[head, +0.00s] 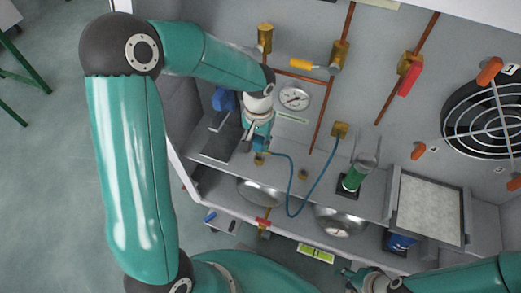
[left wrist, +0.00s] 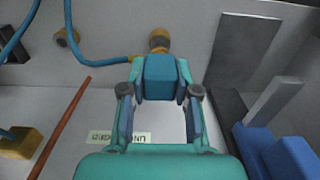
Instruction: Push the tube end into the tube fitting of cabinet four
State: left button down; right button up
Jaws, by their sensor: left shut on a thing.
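My left gripper (head: 259,147) is at the left of the cabinet interior, near the back panel. In the left wrist view its fingers (left wrist: 160,80) are shut on the end piece of the blue tube, with a teal block between them. The blue tube (head: 291,203) hangs in a loop to a brass fitting (head: 340,130) on the panel. My right gripper (head: 372,281) is low at the bottom edge, its jaws unclear.
A small brass fitting (head: 302,175) sits between the tube's two sides. A gauge (head: 294,97), copper pipes and valves are above. A blue object (left wrist: 290,157) is beside my left gripper.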

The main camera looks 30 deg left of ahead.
pick_arm(q)
jog(key=shift+r+p, duration=0.7)
jog(key=shift+r, duration=0.4)
jog(key=shift+r, duration=0.15)
jog(key=shift+r+p, duration=1.15)
jog(key=shift+r, duration=0.3)
